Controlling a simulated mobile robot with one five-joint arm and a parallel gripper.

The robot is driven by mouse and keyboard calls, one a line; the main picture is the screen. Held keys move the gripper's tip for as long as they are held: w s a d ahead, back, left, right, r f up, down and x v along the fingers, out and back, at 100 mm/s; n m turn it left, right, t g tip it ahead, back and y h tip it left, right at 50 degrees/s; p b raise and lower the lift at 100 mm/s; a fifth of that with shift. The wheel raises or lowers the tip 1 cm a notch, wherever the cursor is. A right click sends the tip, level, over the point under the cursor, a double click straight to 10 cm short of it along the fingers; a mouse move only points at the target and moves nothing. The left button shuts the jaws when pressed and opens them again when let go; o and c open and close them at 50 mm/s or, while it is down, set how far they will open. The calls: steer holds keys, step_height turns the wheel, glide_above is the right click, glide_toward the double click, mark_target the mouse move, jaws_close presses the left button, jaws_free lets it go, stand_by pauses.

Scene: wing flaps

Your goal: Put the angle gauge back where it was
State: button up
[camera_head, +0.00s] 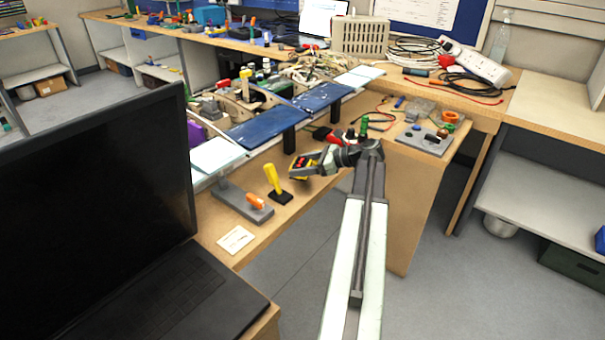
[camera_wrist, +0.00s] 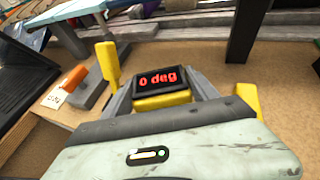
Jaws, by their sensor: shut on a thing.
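In the head view the gauge (camera_head: 302,167) hangs at the end of my gripper (camera_head: 315,163), over the front edge of the bench, right of a yellow-handled black stand (camera_head: 275,182). The gauge's underside is hidden. The wing model has blue panels (camera_head: 265,128) and pale flaps (camera_head: 217,156) behind it.
A grey block with an orange piece (camera_head: 243,203) and a white card (camera_head: 237,239) lie on the bench at left. A black laptop (camera_head: 95,190) stands in front. Black posts (camera_head: 289,138) support the blue panels. A grey plate (camera_head: 423,139) and loose parts lie at right.

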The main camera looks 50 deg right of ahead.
steer(key=shift+w+d, duration=0.3)
steer(key=shift+w, duration=0.1)
step_height(320, 180, down, 4)
steer(key=b, duration=0.4)
steer(key=shift+r, duration=0.2)
steer(key=shift+f, duration=0.2)
steer(key=o, duration=1.3)
